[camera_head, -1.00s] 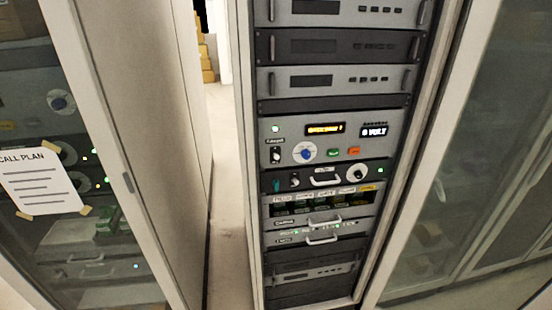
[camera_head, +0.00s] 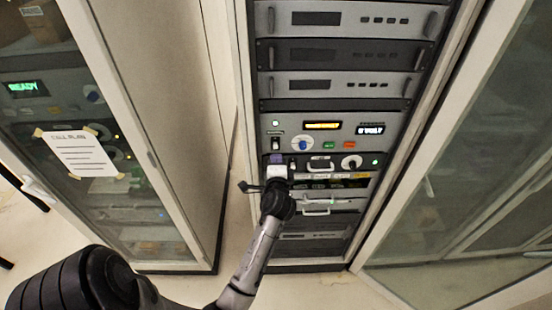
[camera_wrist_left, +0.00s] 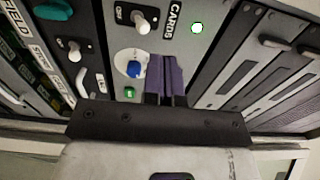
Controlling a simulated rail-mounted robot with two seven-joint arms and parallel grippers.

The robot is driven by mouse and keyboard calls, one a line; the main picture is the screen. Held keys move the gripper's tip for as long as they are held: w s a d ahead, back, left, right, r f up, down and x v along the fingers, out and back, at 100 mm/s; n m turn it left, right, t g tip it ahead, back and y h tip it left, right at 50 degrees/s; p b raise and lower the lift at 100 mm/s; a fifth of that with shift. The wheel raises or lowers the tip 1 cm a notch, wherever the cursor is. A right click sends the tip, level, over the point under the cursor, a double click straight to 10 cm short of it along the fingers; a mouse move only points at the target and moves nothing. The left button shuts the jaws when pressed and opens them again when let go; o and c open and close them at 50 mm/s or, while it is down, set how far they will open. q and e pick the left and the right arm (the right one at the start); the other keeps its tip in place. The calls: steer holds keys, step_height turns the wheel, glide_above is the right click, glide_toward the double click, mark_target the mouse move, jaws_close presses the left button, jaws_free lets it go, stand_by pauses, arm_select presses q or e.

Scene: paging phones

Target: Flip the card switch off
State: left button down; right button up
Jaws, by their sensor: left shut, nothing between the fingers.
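The card switch (camera_head: 275,143) is on the grey panel in the middle of the rack, below a green light. In the left wrist view, the switch (camera_wrist_left: 140,22) has a white-tipped lever beside the CARDS label (camera_wrist_left: 173,18), with a small OFF label on its left. I cannot tell its position for sure. My left gripper (camera_head: 277,159) is just below the switch in the head view. Its purple fingers, also in the left wrist view (camera_wrist_left: 164,78), are shut and empty. They appear apart from the lever. My right gripper is out of view.
A blue knob (camera_head: 303,143), a green button (camera_head: 328,145) and an orange button (camera_head: 349,146) share the panel. A second switch (camera_wrist_left: 74,50) is on the panel below. Handles (camera_head: 316,211) stick out lower down. A glass-door cabinet with a call plan sheet (camera_head: 80,155) stands left.

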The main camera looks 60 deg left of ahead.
mark_target(275, 138)
arm_select(q)
steer(key=shift+b+x, duration=0.5)
steer(key=shift+x, duration=3.7)
steer(key=shift+f, duration=0.1)
steer(key=shift+f, duration=0.2)
